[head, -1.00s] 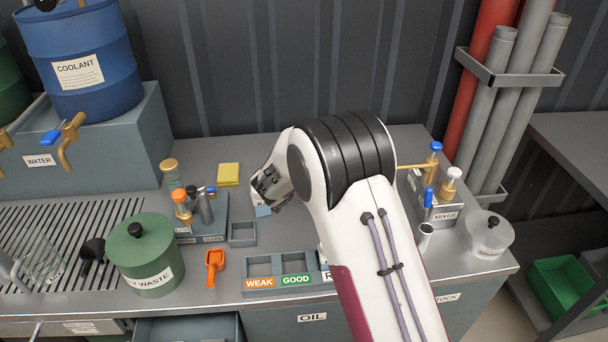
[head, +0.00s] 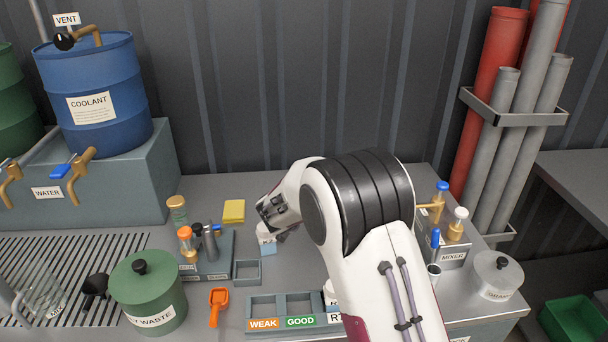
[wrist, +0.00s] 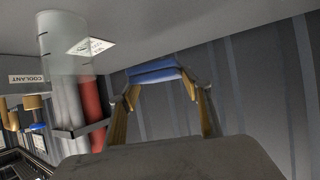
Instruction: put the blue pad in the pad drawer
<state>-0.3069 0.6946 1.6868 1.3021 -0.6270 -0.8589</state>
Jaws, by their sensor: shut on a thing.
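The blue pad (wrist: 153,72) shows in the wrist view as a flat blue piece between the tips of my gripper's two tan fingers. My gripper is shut on it. In the head view my gripper (head: 268,217) hangs over the back middle of the bench, partly hidden by my own arm. A pale blue patch (head: 268,248) shows just below it there; I cannot tell whether this is the held pad or a thing on the bench. The pad drawer cannot be made out in the current views.
A yellow pad (head: 233,211) lies left of my gripper. A small grey tray (head: 247,271), an orange scoop (head: 218,302) and the WEAK/GOOD rack (head: 295,309) are nearer the front. A green waste can (head: 147,293) stands left, a mixer (head: 452,245) right.

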